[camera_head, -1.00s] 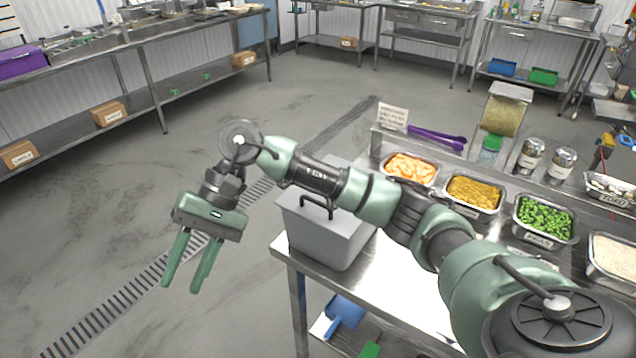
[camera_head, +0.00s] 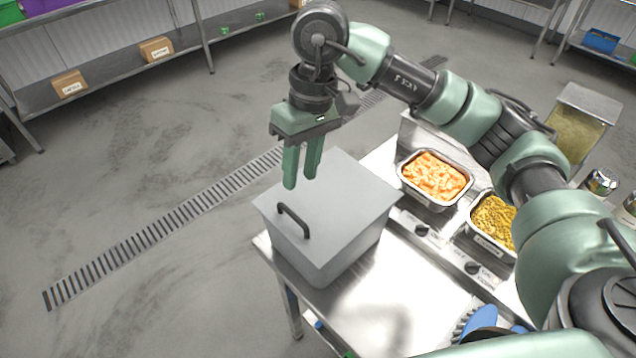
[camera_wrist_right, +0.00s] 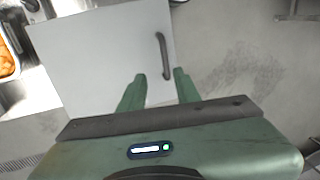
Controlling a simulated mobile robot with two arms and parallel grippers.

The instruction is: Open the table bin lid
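The table bin (camera_head: 325,262) is a grey box at the left end of the steel table. Its flat grey lid (camera_head: 345,205) is on and looks closed, with a dark bar handle (camera_head: 294,219) near its front left edge. My right gripper (camera_head: 301,184) points down above the lid, behind the handle in the head view, with its green fingers apart and nothing between them. In the right wrist view the lid (camera_wrist_right: 95,55) lies below, and the handle (camera_wrist_right: 163,55) shows just beyond the fingertips (camera_wrist_right: 159,75). My left gripper is not in view.
Pans of orange food (camera_head: 436,178) and yellow food (camera_head: 496,222) sit right of the bin on the steel table (camera_head: 370,310). A clear container (camera_head: 577,125) stands behind them. The floor left of the bin is open, with a drain grate (camera_head: 165,230).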

